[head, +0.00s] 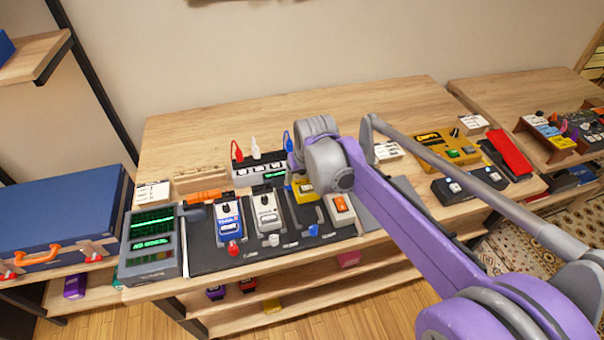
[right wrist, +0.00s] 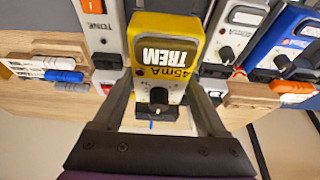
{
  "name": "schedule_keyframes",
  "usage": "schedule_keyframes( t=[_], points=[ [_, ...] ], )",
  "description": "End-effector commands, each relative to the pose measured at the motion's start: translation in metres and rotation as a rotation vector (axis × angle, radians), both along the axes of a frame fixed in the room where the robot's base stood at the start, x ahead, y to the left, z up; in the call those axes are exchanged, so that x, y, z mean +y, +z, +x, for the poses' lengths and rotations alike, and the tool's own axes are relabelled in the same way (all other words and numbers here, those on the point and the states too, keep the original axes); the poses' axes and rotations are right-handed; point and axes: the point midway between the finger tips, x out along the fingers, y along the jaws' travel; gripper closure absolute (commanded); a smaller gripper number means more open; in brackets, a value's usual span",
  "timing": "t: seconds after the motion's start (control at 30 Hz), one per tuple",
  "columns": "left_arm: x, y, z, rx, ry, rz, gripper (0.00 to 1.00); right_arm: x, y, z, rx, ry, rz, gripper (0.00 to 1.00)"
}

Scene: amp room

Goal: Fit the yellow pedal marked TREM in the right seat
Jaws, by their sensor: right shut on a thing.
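The yellow pedal marked TREM (right wrist: 163,42) is between the two fingers of my right gripper (right wrist: 162,88), which is shut on it. In the head view the yellow pedal (head: 304,189) shows partly behind my wrist, above the dark pedal board (head: 214,259). It lies between the white pedal (head: 266,212) and the white-and-orange pedal marked TONE (head: 342,212). The seat under it is largely hidden, and I cannot tell whether the pedal touches the board. My left gripper is not in view.
A blue pedal (head: 228,220) stands left of the white one. Behind the board is a power strip (head: 262,174) with red, white and blue plugs. A grey device with green screens (head: 152,243) stands at the left. The bench's back left is clear.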

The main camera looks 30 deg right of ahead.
Motion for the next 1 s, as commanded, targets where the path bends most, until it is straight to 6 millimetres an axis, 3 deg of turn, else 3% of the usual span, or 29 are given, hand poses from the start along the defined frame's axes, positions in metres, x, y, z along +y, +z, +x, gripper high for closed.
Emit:
schedule_keyframes(
  t=[0.27, 0.7, 1.0],
  points=[
    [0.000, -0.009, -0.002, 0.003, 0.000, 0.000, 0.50, 0.000, -0.011, 0.000, 0.000, 0.000, 0.000, 1.00],
    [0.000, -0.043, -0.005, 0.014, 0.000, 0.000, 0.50, 0.000, -0.051, 0.000, 0.001, 0.000, 0.000, 1.00],
    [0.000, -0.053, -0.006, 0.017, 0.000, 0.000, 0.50, 0.000, -0.069, 0.000, 0.000, 0.000, 0.000, 1.00]
  ],
)
